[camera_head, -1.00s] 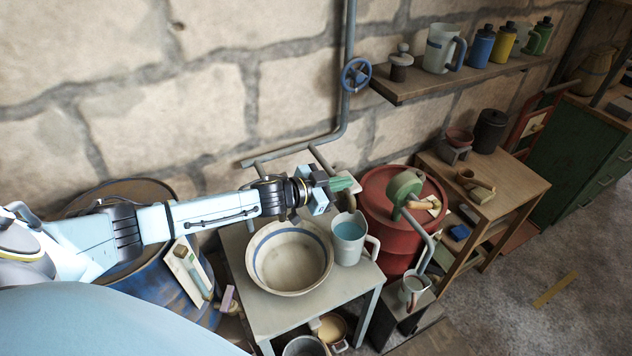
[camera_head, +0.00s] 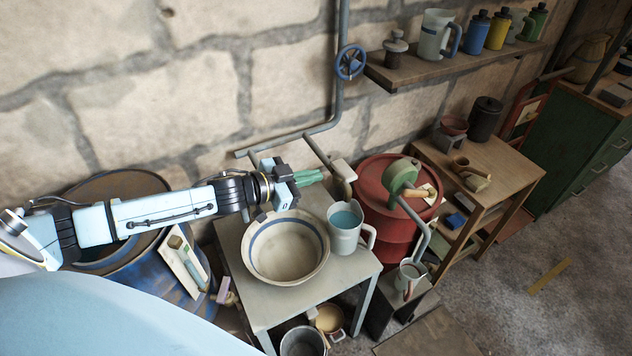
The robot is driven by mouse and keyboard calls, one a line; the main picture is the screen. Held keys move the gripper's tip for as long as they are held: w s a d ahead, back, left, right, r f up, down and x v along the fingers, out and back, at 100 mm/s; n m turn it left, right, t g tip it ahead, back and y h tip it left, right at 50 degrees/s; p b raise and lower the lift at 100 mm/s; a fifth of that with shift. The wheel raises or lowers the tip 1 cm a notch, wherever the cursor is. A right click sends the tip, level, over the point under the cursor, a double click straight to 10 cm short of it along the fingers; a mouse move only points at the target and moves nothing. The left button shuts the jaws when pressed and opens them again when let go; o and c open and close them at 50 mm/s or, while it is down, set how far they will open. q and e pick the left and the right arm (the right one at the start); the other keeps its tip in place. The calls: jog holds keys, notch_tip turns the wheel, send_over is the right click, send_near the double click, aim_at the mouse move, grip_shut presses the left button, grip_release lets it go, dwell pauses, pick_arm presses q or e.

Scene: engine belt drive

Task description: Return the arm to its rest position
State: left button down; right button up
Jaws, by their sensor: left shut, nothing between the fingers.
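My left arm (camera_head: 160,212) reaches in from the left, over the blue barrel and towards the small table. My left gripper (camera_head: 312,176) is shut and empty, its green fingertips close together. It hangs in the air near the wall pipe, above and behind the basin and the jug. My right gripper is not in view.
A basin with a blue band (camera_head: 287,247) and a jug of blue liquid (camera_head: 345,228) stand on a small table (camera_head: 262,312). A red barrel (camera_head: 374,192) with a green crank pump (camera_head: 405,176) is to the right. A shelf (camera_head: 440,68) and a valve wheel (camera_head: 350,62) are above.

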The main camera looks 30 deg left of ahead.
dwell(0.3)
pick_arm(q)
jog(key=s+d+f+n+g+y, duration=0.2)
jog(key=s+d+f+n+y, duration=0.25)
jog(key=s+d, duration=0.35)
jog(key=s+f+n+g+y, duration=0.2)
jog(key=s+g, duration=0.5)
jog(key=s, duration=1.2)
jog(key=s+f+g+b, duration=0.25)
jog(key=f+b, duration=0.65)
jog(key=f, duration=2.4)
jog(key=s+a+f+b, duration=0.1)
jog(key=s+f+b, duration=0.2)
jog(key=s+f, duration=0.5)
jog(key=s+a+f+b, duration=0.2)
jog(key=s+f, duration=0.6)
jog(key=f, duration=0.5)
jog(key=shift+s+a+m+g+y+b, duration=0.15)
jog(key=shift+s+m+g+y+b, duration=0.25)
jog(key=shift+b, duration=0.2)
